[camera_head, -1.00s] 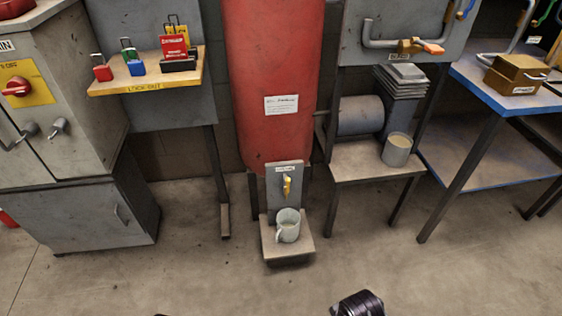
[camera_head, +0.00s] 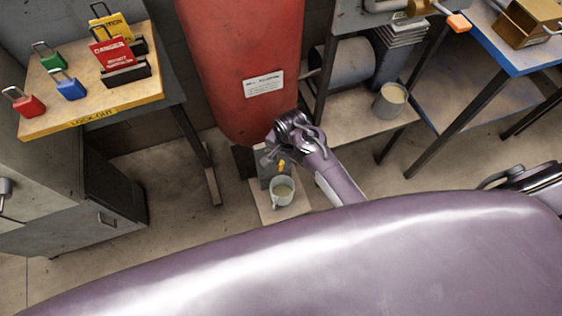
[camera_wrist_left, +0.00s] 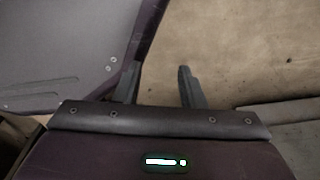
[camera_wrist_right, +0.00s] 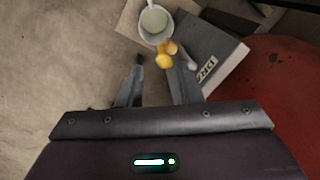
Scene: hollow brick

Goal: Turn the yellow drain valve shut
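The yellow drain valve (camera_head: 281,164) shows as a small yellow piece at the foot of the red tank, just above a cup (camera_head: 282,190). In the right wrist view, the yellow valve (camera_wrist_right: 165,58) lies just beyond the fingertips, closer to the right finger. My right gripper (camera_wrist_right: 157,70) is open, with a gap between its fingers; I cannot tell whether it touches the valve. In the head view my right wrist covers part of the valve's grey plate (camera_wrist_right: 217,62). My left gripper (camera_wrist_left: 158,75) is open and empty, over bare floor.
The red tank (camera_head: 240,55) stands right behind the valve. The cup rests on a low stand (camera_head: 263,207). A lock-out shelf (camera_head: 95,105) with padlocks is at left. A shelf with another cup (camera_head: 389,100) and a blue-edged table (camera_head: 480,50) are at right.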

